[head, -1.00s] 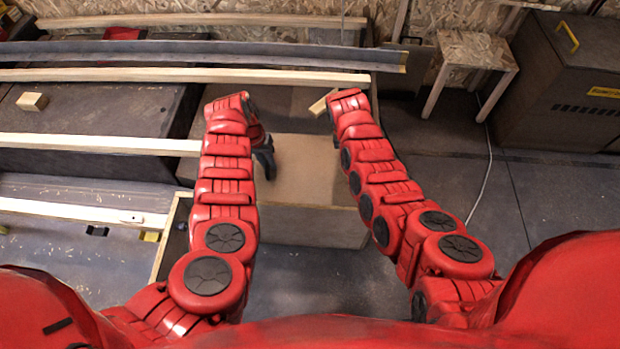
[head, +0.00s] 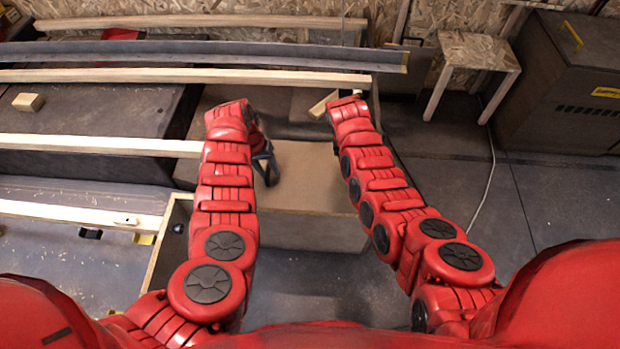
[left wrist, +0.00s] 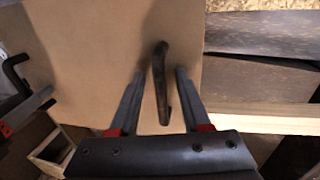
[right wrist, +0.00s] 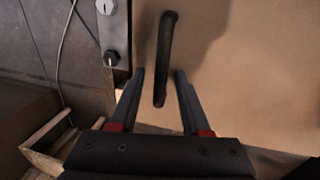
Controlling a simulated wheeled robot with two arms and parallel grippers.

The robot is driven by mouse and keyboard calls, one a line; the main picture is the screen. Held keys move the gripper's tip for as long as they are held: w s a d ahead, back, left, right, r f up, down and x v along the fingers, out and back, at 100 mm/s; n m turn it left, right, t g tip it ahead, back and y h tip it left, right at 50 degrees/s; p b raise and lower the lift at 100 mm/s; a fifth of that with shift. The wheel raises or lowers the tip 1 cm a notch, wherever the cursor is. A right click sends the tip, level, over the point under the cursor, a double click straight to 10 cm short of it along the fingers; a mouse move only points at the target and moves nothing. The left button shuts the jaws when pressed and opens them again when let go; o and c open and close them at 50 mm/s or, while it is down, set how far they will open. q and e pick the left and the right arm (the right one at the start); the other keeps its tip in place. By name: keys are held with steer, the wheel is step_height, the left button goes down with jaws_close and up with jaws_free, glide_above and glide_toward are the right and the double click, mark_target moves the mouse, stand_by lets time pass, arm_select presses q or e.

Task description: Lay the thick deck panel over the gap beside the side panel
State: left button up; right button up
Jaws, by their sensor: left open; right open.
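A wide tan panel (head: 308,180), which I take for the deck panel, lies flat between my arms. It has two dark bar handles, one in the left wrist view (left wrist: 160,85) and one in the right wrist view (right wrist: 164,55). My left gripper (head: 266,168) is open over the panel, its fingers (left wrist: 160,74) on either side of a handle. My right gripper (right wrist: 158,72) is open too, its fingers either side of the other handle; in the head view my right arm hides it. I cannot tell which part is the side panel or where the gap is.
Long pale beams (head: 180,77) and a grey rail (head: 200,52) run across the left and back. A small wood block (head: 28,102) lies at far left. A wooden stool (head: 475,55) and a dark cabinet (head: 565,85) stand at back right.

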arm_select(q)
steer(key=shift+r, duration=0.1)
arm_select(e)
steer(key=shift+r, duration=0.1)
arm_select(q)
step_height(320, 180, up, 12)
steer(key=a, duration=0.2)
steer(key=shift+w+a+f, duration=0.15)
steer(key=shift+a+f, duration=0.05)
steer(key=shift+f, duration=0.05)
arm_select(e)
step_height(320, 180, up, 12)
steer(key=a, duration=0.2)
steer(key=shift+w+a+f, duration=0.15)
steer(key=shift+a+f, duration=0.05)
arm_select(q)
steer(key=o, duration=0.8)
steer(key=shift+o, duration=0.2)
